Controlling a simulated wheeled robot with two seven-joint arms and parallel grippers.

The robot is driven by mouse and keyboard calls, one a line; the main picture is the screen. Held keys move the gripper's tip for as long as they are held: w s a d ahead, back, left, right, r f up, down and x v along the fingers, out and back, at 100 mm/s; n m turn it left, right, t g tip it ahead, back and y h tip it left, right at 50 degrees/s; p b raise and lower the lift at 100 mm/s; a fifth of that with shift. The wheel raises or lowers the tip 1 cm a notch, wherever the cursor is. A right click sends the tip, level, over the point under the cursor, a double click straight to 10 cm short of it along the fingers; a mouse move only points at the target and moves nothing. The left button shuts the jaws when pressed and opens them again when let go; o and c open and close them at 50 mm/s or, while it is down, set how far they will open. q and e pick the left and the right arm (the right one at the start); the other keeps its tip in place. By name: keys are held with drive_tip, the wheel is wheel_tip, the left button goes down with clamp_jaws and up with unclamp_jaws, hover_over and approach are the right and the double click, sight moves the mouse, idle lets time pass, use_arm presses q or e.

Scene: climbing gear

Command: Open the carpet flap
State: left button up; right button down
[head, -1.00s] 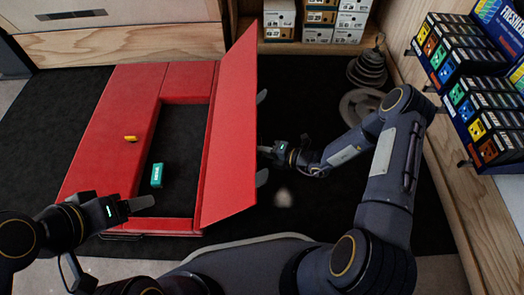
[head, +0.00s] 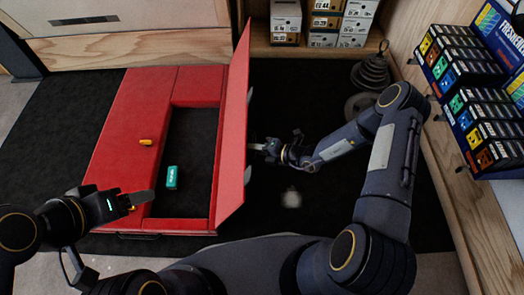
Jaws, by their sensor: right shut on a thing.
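The red carpet flap (head: 235,130) stands raised on the right side of a red mat (head: 122,135), tilted slightly right. It leaves a dark opening (head: 192,150) in the mat uncovered. My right gripper (head: 257,147) is on the flap's outer, right side. It is shut on the flap, though its fingertips are partly hidden by it. My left gripper (head: 140,199) hovers over the mat's near-left part, apart from the flap. One finger shows, so its opening cannot be told.
A teal box (head: 172,177) lies in the opening. Shoe boxes (head: 325,20) stand at the back. Dark weights (head: 370,75) are back right, and a display of coloured boxes (head: 470,85) is on the right.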

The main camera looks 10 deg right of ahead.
drive_tip(key=shift+f, duration=0.1)
drive_tip(key=c, duration=1.8)
unclamp_jaws()
drive_tip(key=shift+d, duration=0.1)
drive_tip(key=p+v, duration=0.1)
drive_tip(key=v, duration=0.2)
drive_tip(key=p+v, duration=0.1)
drive_tip(key=v, duration=0.1)
drive_tip(key=s+p+v, duration=0.1)
drive_tip(key=v, duration=0.2)
drive_tip(key=shift+s, duration=0.25)
drive_tip(key=shift+s, duration=0.1)
